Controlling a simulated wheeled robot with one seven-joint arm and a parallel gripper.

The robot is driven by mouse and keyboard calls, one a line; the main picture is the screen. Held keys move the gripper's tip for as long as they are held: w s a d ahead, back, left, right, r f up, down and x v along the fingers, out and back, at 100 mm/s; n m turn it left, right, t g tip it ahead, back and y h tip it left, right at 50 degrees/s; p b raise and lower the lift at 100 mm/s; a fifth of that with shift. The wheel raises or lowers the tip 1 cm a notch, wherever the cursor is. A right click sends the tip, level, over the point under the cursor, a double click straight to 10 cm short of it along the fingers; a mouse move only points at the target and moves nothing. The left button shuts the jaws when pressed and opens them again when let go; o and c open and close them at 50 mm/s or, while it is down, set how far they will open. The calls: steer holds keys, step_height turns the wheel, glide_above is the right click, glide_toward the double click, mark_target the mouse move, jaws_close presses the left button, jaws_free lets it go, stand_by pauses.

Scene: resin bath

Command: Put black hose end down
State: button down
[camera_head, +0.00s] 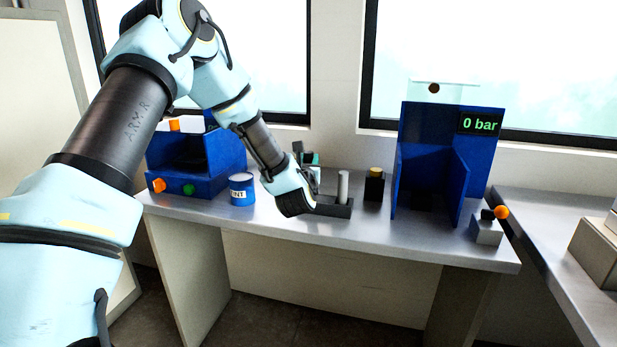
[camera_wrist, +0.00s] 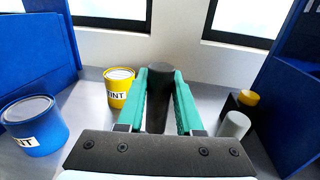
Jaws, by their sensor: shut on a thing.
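The black hose end (camera_wrist: 158,92) is a dark upright cylinder between the green fingers of my gripper (camera_wrist: 160,98) in the wrist view. My gripper is shut on it. In the head view my gripper (camera_head: 309,158) is over the back middle of the bench, and the forearm hides much of it. A small dark part, likely the hose end (camera_head: 297,147), shows beside the fingers. The wrist view does not show clearly whether its lower end touches the bench.
A blue tin (camera_head: 241,190) and a yellow tin (camera_wrist: 119,90) stand on the grey bench (camera_head: 400,240). A dark holder (camera_head: 328,210) with a grey cylinder (camera_head: 343,186) and a black block with yellow top (camera_head: 374,186) stand right of my gripper. Blue machines (camera_head: 190,187) (camera_head: 428,150) flank them.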

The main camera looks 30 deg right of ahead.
step_height(320, 180, down, 4)
steer(key=shift+f+p, duration=0.1)
steer(key=shift+p, duration=0.5)
steer(key=shift+f, duration=0.25)
steer(key=shift+f+b, duration=0.25)
steer(key=shift+b, duration=0.05)
steer(key=c, duration=0.6)
jaws_free()
steer(key=shift+r, duration=0.1)
steer(key=shift+o, duration=0.2)
steer(key=shift+r, duration=0.15)
